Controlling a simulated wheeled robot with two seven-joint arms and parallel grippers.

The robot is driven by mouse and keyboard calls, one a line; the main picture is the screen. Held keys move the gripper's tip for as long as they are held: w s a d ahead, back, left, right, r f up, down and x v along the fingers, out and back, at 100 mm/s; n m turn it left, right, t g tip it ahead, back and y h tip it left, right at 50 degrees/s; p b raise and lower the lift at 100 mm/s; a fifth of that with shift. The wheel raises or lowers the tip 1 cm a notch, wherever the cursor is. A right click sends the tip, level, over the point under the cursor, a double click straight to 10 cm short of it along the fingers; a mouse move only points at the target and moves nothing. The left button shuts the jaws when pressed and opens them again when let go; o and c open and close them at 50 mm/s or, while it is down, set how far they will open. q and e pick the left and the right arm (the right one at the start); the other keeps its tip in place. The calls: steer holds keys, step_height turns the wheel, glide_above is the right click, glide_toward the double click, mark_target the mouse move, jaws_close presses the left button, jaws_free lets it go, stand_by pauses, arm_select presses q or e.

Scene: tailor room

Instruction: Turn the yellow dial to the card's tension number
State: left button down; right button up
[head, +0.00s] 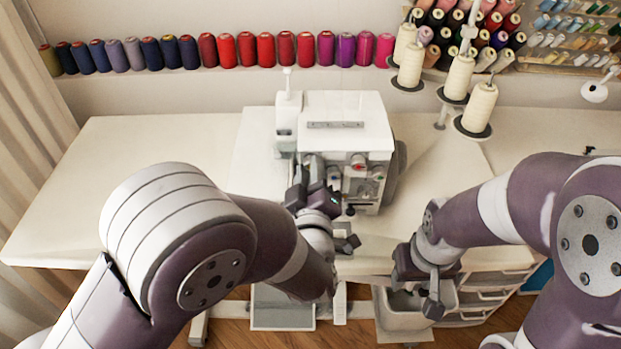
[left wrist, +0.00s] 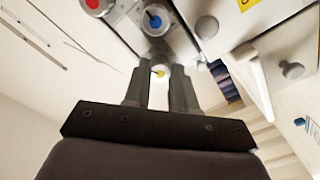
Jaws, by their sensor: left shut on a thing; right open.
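The white sewing machine (head: 345,112) stands on the table, with coloured dials on its front. In the left wrist view, the yellow dial (left wrist: 161,71) sits between my left gripper's fingertips (left wrist: 160,77), which are shut on it. In the head view my left gripper (head: 317,168) is at the machine's front left and hides the yellow dial. My right gripper (head: 415,286) is open and points down. I cannot make out a card.
A grey bin (head: 402,318) is below my right gripper at the table's front edge. Thread cones (head: 478,108) stand right of the machine. Spools (head: 225,52) line the back wall. The table's left part (head: 150,150) is clear.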

arm_select(q)
steer(key=shift+n, duration=0.3)
steer(key=c, duration=0.9)
jaws_free()
steer(key=s, duration=1.2)
steer(key=shift+s+b, duration=0.3)
steer(key=shift+s, duration=0.1)
